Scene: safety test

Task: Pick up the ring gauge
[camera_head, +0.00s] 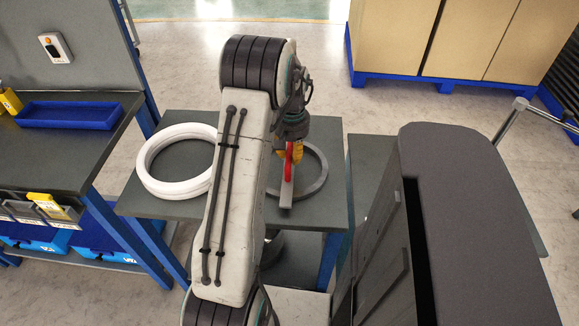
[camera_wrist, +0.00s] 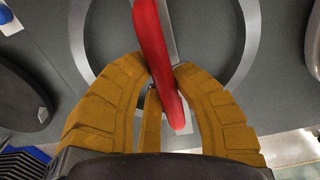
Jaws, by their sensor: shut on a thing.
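A grey ring (camera_head: 318,172), which looks like the ring gauge, lies on the grey table (camera_head: 185,117) right of my arm; my arm hides its left part. It also shows in the wrist view (camera_wrist: 247,45). A pale metal bar (camera_head: 286,193) runs across the ring, with a red piece (camera_head: 289,160) over it. Whether bar, red piece and ring are joined, I cannot tell. My gripper (camera_wrist: 163,70), with orange-yellow fingers, is shut on the red piece (camera_wrist: 150,32), above the ring's middle. I cannot tell whether anything is lifted.
Thick white rings (camera_head: 150,182) lie at the table's left, beside my arm. A workbench (camera_head: 85,150) with a blue tray (camera_head: 68,116) stands at the left. Tan boxes (camera_head: 455,40) on a blue base are at the back right. The floor behind the table is clear.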

